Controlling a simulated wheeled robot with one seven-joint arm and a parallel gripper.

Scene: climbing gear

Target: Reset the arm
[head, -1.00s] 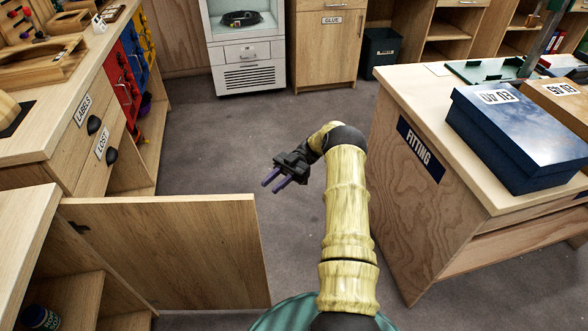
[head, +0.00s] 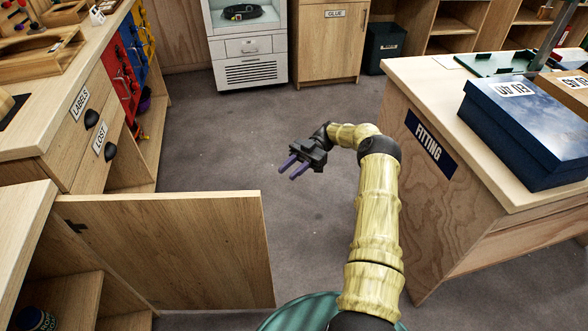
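My gripper (head: 291,168) is in the middle of the head view, at the end of my bent, yellowish arm. It hangs over the bare grey floor. Its two purple fingers stand apart with a gap between them, and nothing is held. It touches nothing. It is between the open cabinet door and the fitting counter.
An open wooden cabinet door (head: 175,250) juts out at lower left. The fitting counter (head: 400,190) stands at right, bearing a blue box (head: 535,125). Drawers marked labels and lost (head: 95,115) are at left. A glue cabinet (head: 330,50) stands behind. The floor (head: 230,130) between is clear.

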